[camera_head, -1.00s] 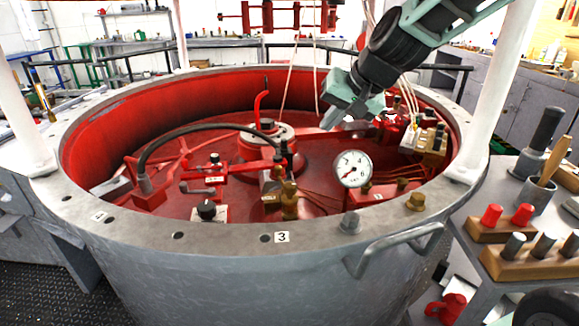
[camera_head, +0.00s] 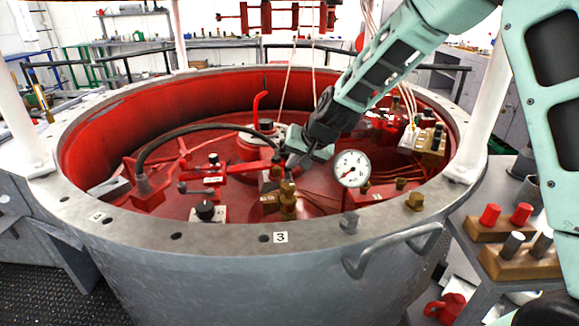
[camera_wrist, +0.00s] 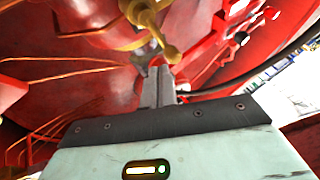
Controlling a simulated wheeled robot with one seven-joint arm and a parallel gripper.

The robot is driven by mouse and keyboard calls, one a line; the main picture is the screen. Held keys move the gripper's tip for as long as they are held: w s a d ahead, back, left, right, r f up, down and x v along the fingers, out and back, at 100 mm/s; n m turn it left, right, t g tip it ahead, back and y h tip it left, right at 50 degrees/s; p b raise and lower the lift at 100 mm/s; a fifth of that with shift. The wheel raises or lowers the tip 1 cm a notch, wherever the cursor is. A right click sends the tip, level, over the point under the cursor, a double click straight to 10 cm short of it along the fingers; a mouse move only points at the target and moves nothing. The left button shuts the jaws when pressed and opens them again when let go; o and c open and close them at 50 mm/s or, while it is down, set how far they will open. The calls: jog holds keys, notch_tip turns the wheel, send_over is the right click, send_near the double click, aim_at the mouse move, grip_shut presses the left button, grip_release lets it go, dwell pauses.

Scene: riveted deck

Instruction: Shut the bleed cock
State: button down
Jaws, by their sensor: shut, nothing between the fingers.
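The bleed cock appears to be the brass fitting (camera_head: 288,204) standing in the red well, left of the pressure gauge. In the wrist view a brass fitting (camera_wrist: 148,14) with a short round-ended lever (camera_wrist: 169,48) shows at the top centre. I cannot tell from its angle how far open it is. My gripper (camera_head: 294,164) is down inside the well, just behind and above the brass fitting. In the wrist view my gripper's fingers (camera_wrist: 157,76) are together and empty, with their tips close to the lever; contact is not clear.
The white-faced gauge (camera_head: 351,168) stands right of the fitting. A black hose (camera_head: 190,130) arches on the left. A black knob (camera_head: 205,210) sits front left. The grey rim (camera_head: 190,248) rings the well. A tool bench (camera_head: 515,265) stands at right.

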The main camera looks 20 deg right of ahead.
aim_at(277, 169)
jog(key=shift+x, duration=1.45)
